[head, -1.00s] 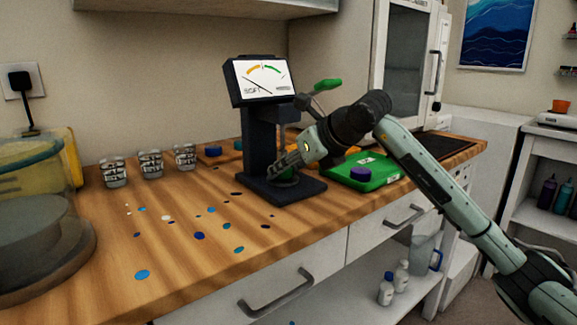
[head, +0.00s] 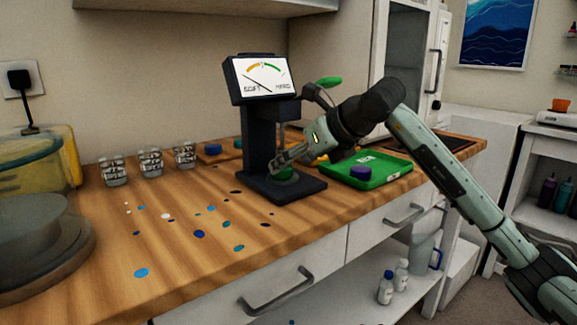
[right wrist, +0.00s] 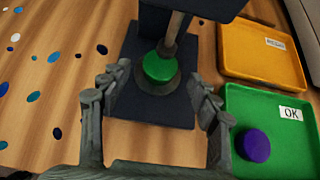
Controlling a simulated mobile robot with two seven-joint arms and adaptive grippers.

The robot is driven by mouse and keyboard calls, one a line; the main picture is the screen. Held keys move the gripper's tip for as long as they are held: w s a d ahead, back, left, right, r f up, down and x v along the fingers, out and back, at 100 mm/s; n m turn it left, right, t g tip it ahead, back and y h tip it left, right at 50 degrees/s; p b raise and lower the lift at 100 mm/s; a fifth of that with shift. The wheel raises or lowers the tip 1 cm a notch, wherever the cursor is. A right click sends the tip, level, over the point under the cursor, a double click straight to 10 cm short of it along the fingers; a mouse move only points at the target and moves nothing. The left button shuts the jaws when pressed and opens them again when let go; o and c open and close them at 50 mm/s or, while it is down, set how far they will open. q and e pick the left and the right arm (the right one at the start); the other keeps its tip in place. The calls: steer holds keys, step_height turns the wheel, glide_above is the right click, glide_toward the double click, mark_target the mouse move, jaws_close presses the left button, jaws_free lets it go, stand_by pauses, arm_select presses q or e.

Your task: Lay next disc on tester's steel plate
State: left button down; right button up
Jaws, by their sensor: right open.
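The tester (head: 257,135) is a dark stand with a tilted dial display reading from SOFT to HARD, and a green-knobbed lever at its side. A green disc (right wrist: 158,67) lies on the tester's round steel plate (right wrist: 172,86), under the plunger; the disc also shows in the head view (head: 285,173). My right gripper (right wrist: 154,101) is open, its fingers apart on the near side of the disc and not touching it in the right wrist view. A purple-blue disc (right wrist: 254,146) lies in the green OK tray (right wrist: 279,165). My left gripper is not in view.
An orange labelled tray (right wrist: 268,70) is behind the green tray. Several patterned cups (head: 150,162) stand at the back left. Coloured spots (head: 199,234) mark the bare wooden counter (head: 190,270).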

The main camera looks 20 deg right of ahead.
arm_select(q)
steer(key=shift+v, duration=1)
arm_select(e)
steer(key=v, duration=0.9)
steer(key=shift+s, duration=0.2)
